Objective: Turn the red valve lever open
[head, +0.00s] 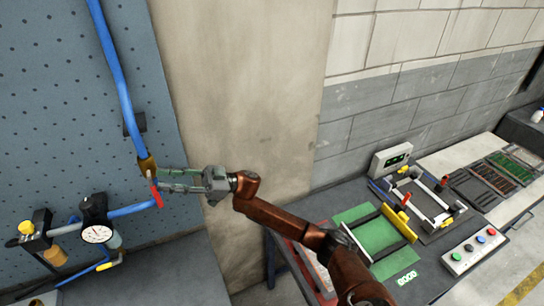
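The red valve lever (156,194) is a short red bar on the pipework at the left, just below a brass-coloured fitting (148,165) at the lower end of the blue hose. It slants down to the end of the blue horizontal pipe (133,210). My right gripper (161,179) points left, with its fingertips beside the lever and fitting. Its two fingers are apart with a gap between them. The lower fingertip overlaps the lever's upper part in view; I cannot tell whether they touch. My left gripper is not in view.
A blue hose (118,75) runs up the perforated panel (50,110). A round gauge (97,234) and a yellow-capped unit (35,230) stand left of the lever. A bench with a green board (377,240) and a button box (472,250) is at the right.

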